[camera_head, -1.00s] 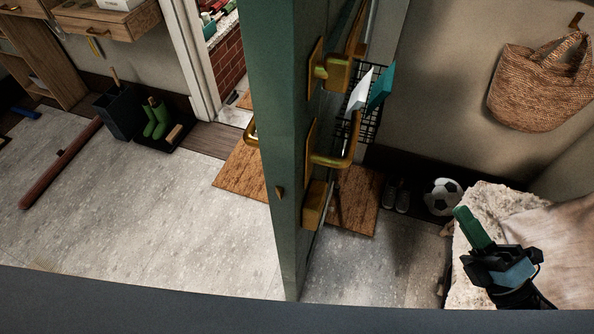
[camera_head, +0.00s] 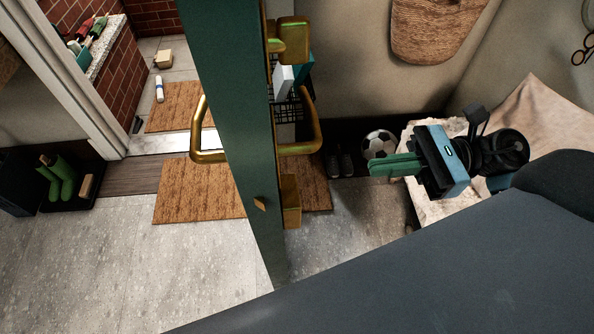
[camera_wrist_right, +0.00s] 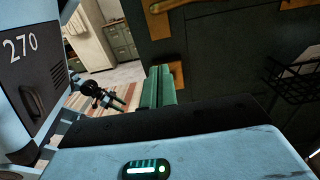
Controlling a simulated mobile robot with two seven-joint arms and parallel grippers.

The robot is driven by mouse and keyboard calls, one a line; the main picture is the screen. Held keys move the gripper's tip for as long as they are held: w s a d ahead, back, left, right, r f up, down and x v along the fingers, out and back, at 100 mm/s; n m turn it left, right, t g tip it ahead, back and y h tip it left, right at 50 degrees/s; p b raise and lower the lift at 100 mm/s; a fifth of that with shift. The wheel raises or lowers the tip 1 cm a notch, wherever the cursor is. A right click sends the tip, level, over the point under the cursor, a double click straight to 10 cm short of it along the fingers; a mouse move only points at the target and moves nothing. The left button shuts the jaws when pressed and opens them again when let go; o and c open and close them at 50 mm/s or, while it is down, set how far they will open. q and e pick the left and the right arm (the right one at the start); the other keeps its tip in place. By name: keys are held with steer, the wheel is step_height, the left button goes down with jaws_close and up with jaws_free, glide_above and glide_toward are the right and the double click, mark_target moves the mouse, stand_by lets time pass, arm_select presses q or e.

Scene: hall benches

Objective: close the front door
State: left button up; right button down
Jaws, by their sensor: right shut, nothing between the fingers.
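The front door (camera_head: 226,100) is green and stands open, its edge turned towards me in the head view. A brass pull handle (camera_head: 310,130) is on its right face, and another brass handle (camera_head: 204,140) shows on its left. My right gripper (camera_head: 372,168) is right of the door, its green fingers shut and empty, pointing at the door's right face and apart from the handle. In the right wrist view the fingers (camera_wrist_right: 158,86) are in front of the dark door face (camera_wrist_right: 215,60). A dark claw-like part there (camera_wrist_right: 105,98) seems to be my left gripper; its jaws are unclear.
The open doorway with a brick wall (camera_head: 120,70) outside is at the left. Mats (camera_head: 198,192) lie on the floor by the door. A wire basket (camera_wrist_right: 292,84) hangs on the door. A football (camera_head: 379,145), shoes and a covered bench (camera_head: 430,212) are at the right.

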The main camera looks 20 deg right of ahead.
mark_target(297, 192)
arm_select(q)
steer(key=shift+t, duration=0.3)
steer(key=shift+w+a+r+p, duration=0.1)
steer(key=shift+w+r+p, duration=0.1)
steer(key=shift+r+p, duration=0.45)
steer(key=shift+w+a+r+p, duration=0.1)
steer(key=shift+w+r+p, duration=0.1)
steer(key=shift+r+p, duration=0.5)
steer(key=shift+w+a+r+p, duration=0.1)
steer(key=shift+w+r+p, duration=0.1)
steer(key=shift+r+p, duration=0.45)
arm_select(e)
steer(key=shift+x, duration=6.8)
arm_select(q)
steer(key=shift+w, duration=0.25)
arm_select(e)
steer(key=shift+a, duration=0.1)
